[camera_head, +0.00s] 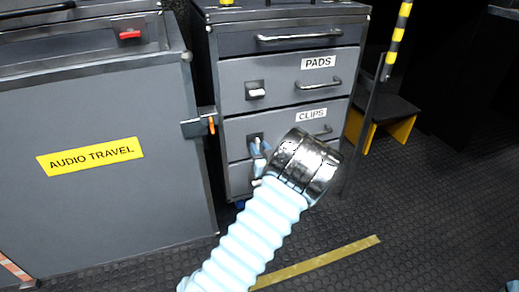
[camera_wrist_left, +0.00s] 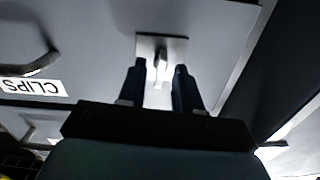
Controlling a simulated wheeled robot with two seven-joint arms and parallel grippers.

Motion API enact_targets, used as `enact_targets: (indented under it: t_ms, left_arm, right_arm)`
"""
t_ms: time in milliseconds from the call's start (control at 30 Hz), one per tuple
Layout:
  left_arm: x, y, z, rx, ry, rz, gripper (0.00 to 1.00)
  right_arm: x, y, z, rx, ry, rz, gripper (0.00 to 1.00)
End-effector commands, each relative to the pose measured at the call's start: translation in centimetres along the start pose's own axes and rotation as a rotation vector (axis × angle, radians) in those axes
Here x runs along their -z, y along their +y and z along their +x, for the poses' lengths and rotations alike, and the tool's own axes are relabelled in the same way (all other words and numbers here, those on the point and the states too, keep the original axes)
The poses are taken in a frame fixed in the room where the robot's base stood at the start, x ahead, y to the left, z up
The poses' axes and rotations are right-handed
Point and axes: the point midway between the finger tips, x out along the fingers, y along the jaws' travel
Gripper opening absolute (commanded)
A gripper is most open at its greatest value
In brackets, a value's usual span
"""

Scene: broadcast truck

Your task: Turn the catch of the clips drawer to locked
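The clips drawer (camera_head: 322,118) is a grey drawer front with a "CLIPS" label and a bar handle, below the pads drawer. Its catch (camera_wrist_left: 160,66) is a small pale tab on a square plate; in the left wrist view the tab runs roughly upright. In the head view my gripper partly hides it. My left gripper (camera_wrist_left: 159,72) is open, with one dark fingertip on each side of the tab and a gap visible on both sides. It also shows in the head view (camera_head: 260,153) in front of the drawer. My right gripper is not in view.
The pads drawer (camera_head: 285,76) above has its own catch (camera_head: 256,91), with its tab lying across. A grey "AUDIO TRAVEL" case (camera_head: 110,200) stands close on the left, with a latch bracket (camera_head: 198,125) between. A yellow-sided step (camera_head: 395,115) is at right.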

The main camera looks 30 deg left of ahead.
Motion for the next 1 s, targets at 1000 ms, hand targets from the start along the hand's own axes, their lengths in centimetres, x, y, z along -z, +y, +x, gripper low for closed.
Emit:
enact_targets:
  t_ms: [1000]
  left_arm:
    - [0.14, -0.01, 1.11, -0.001, -0.001, 0.036, 0.0]
  right_arm:
    - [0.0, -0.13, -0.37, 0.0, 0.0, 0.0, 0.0]
